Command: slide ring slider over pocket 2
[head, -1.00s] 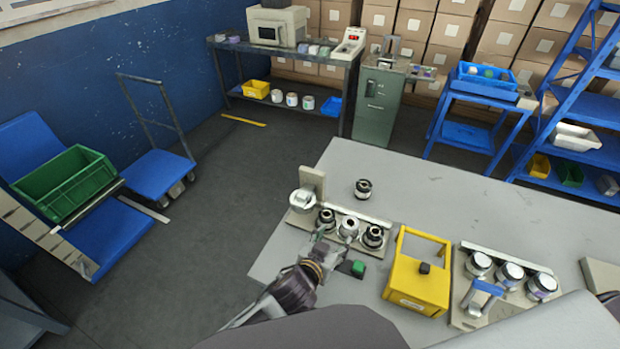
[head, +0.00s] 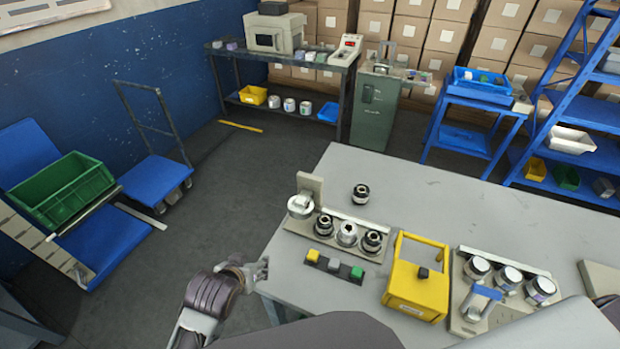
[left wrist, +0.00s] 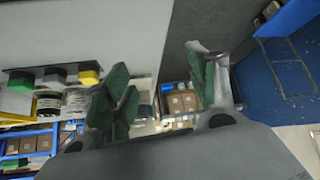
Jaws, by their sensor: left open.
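A pale fixture (head: 335,252) on the grey table holds a row of three round parts: a left one (head: 323,226), a middle one (head: 346,233) with a bright silver ring face, and a right one (head: 372,243). A silver round piece (head: 301,206) sits by the upright bracket at the row's left end. I cannot tell for sure which piece is the ring slider. My left gripper (head: 264,269) is open and empty at the table's left edge, apart from the fixture. Its green-padded fingers stand apart in the left wrist view (left wrist: 160,88). My right gripper is not visible.
A button bar (head: 334,265) with yellow, grey and green buttons lies in front of the fixture. A yellow box frame (head: 418,285) stands right of it. Another fixture (head: 470,318) holds three jars and a blue handle. A loose black-and-silver part (head: 361,193) stands behind.

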